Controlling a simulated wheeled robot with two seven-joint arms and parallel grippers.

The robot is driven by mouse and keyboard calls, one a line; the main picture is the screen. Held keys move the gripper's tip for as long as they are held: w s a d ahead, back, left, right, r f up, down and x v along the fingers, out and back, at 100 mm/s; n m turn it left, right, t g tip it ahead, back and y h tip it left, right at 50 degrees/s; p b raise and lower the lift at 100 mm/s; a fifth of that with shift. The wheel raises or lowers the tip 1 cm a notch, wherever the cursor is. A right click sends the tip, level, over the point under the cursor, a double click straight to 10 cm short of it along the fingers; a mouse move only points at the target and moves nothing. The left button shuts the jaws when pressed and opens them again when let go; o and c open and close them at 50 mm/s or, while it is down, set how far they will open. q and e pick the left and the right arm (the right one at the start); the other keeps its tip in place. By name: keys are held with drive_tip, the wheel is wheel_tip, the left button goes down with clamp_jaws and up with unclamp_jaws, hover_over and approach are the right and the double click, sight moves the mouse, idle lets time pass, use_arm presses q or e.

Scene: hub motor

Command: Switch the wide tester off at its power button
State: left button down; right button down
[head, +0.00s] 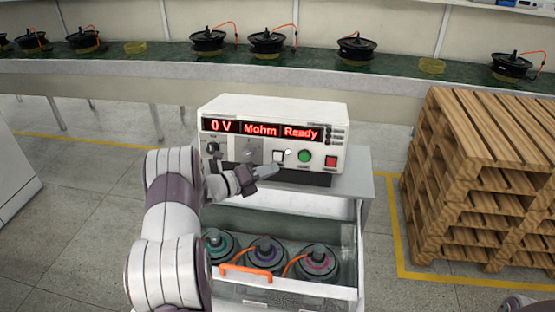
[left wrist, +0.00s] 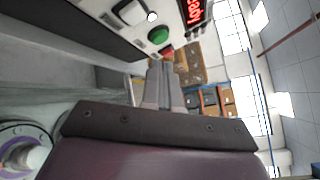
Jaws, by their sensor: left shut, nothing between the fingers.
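The wide tester (head: 225,108) is a white box on a cart, its red display lit with "0 V", "Mohm" and "Ready". Its front has a white square button (head: 279,157) with a small lit white lamp beside it, a green button (head: 305,156) and a red button (head: 331,162). My left gripper (head: 274,170) is shut and empty, just in front of and below the white button; contact cannot be told. In the left wrist view, the shut fingers (left wrist: 166,75) show below the green button (left wrist: 158,35), and the white button (left wrist: 130,12) is at the top.
Stacked wooden pallets (head: 480,130) stand to the right. A long bench (head: 130,70) with hub motors runs behind. Floor is free between cart and pallets.

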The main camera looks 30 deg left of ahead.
sight(278, 156)
use_arm(q)
drive_tip(key=w, duration=0.1)
drive_tip(key=w+b, duration=0.1)
drive_tip(key=w+a+f+b, duration=0.1)
drive_tip(key=w, duration=0.1)
drive_tip(key=shift+a, duration=0.1)
drive_tip(key=shift+b, duration=0.3)
idle(1.6)
drive_tip(key=shift+w+a+f+b, duration=0.1)
drive_tip(key=shift+w+b, duration=0.3)
drive_tip(key=shift+b, duration=0.2)
